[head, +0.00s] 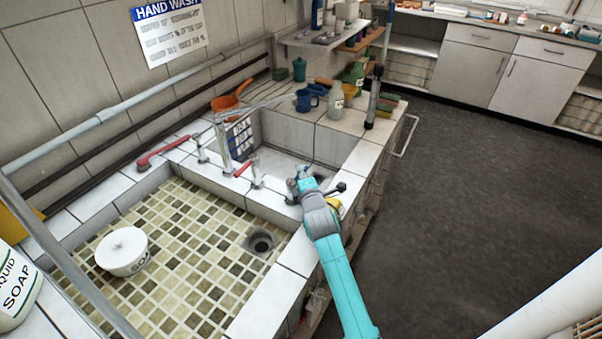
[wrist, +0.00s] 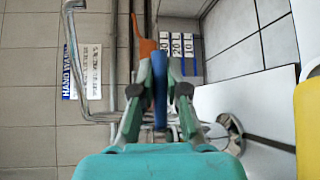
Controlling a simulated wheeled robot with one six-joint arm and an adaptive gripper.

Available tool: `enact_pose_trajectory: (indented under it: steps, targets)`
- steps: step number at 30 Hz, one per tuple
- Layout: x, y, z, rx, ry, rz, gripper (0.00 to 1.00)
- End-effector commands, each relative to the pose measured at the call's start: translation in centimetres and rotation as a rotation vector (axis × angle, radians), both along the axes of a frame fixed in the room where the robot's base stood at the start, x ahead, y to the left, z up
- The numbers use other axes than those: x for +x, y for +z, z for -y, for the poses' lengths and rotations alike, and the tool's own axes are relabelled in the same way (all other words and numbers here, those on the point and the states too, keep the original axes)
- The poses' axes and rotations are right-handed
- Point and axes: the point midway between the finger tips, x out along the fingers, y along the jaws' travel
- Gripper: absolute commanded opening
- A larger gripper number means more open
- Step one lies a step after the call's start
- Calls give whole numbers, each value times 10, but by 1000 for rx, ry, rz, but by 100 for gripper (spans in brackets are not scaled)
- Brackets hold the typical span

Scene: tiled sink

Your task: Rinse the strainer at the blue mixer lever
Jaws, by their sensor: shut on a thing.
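My gripper (head: 298,187) is over the front rim of the right-hand basin. I cannot tell whether this is the strainer's handle; no mesh or bowl shows clearly. A metal tap (head: 228,145) stands by the divider between the basins, with a red lever (head: 243,169) near it. I cannot make out a blue mixer lever. An orange pan-shaped vessel (head: 226,104) lies on the back ledge; it also shows in the wrist view (wrist: 145,46).
A red brush (head: 150,160) lies on the back rim. Bottles and a blue mug (head: 305,101) crowd the right counter. Open floor lies to the right.

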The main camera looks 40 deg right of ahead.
Motion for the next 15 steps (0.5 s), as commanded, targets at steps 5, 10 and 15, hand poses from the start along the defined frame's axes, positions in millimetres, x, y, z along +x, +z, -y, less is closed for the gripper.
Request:
enact_pose_trajectory:
  steps: [5,10,15]
  targets:
    - [-3,-2,-1,1,-60,-5,0]
    - [-6,-2,0,0,-125,-5,0]
    - [-11,-3,1,1,-197,-6,0]
